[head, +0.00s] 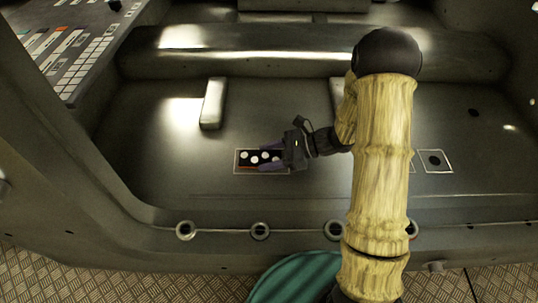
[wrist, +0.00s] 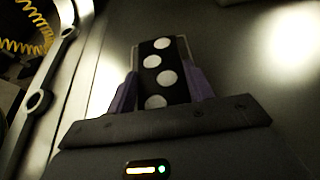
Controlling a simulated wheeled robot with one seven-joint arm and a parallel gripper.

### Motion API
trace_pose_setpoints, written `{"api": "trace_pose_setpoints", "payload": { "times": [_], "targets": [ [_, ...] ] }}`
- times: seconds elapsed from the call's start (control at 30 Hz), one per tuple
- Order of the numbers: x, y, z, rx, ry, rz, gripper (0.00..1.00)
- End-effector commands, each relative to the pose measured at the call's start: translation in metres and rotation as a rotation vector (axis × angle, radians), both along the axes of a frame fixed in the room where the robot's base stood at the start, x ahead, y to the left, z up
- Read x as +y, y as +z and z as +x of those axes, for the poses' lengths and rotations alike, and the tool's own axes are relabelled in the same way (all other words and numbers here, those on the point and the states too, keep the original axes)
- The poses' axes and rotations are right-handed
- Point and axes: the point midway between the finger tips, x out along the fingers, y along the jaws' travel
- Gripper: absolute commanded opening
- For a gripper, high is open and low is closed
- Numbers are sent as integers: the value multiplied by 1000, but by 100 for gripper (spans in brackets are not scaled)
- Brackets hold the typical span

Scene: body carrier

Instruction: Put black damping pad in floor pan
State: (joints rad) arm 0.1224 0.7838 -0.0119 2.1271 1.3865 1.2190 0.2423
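The black damping pad (head: 256,157), a dark strip with several white dots, is at the floor pan (head: 160,150), over a white-outlined rectangle left of the picture's middle. It also shows in the wrist view (wrist: 163,63). My gripper (head: 270,158) comes in from the right, low over the pan. Its purple fingers (wrist: 160,90) lie along both long sides of the pad and look flush with its edges. The pad's near end is hidden by the gripper. I cannot tell whether the pad's underside touches the pan.
Another outlined rectangle with a dark spot (head: 434,161) lies at the right. A pale raised block (head: 213,103) stands behind the pad. A sill with several ringed holes (head: 260,231) runs along the front. A panel with white keys (head: 75,60) is at upper left. The pan left of the pad is clear.

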Motion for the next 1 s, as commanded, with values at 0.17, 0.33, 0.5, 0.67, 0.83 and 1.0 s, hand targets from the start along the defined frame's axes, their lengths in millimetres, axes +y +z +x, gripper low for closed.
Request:
{"api": "trace_pose_setpoints", "payload": {
  "times": [0.17, 0.33, 0.5, 0.67, 0.83, 1.0],
  "targets": [
    [0, 0, 0, 0, 0, 0, 74],
    [0, 0, 0, 0, 0, 0, 74],
    [-1, 6, 0, 0, -1, -1, 74],
    [-20, 14, 0, -1, -4, 0, 74],
    [-50, 26, 0, -2, -5, 0, 74],
    [-81, 39, -2, -1, -5, 0, 74]
  ]
}}
